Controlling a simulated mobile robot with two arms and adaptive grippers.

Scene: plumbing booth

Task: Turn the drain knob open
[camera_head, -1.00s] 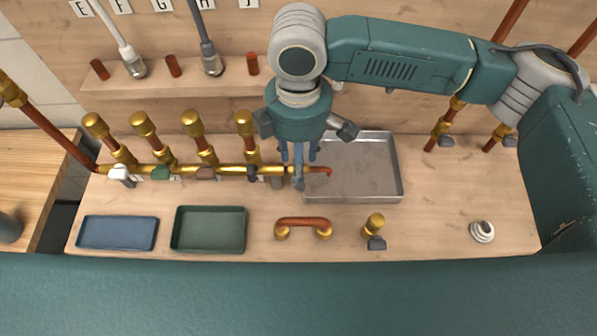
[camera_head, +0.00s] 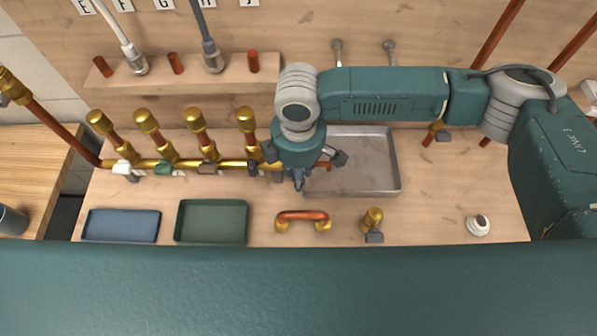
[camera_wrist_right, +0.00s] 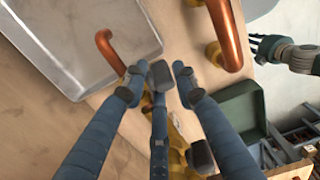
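A brass manifold pipe (camera_head: 186,163) runs across the bench's back left and ends in a copper spout (camera_head: 323,166) above a metal tray. The spout also shows in the right wrist view (camera_wrist_right: 108,48). My right gripper (camera_head: 298,182) points down over the pipe's right end, beside the spout. My left gripper (camera_wrist_right: 264,46) shows small, away from the pipe.
A metal tray (camera_head: 392,184) lies right of the gripper. White (camera_head: 122,167), green (camera_head: 164,168) and brown (camera_head: 207,167) knobs line the pipe. In front are a blue tray (camera_head: 122,238), green tray (camera_head: 212,240), copper handle-shaped pipe (camera_head: 302,215) and brass valve (camera_head: 372,218).

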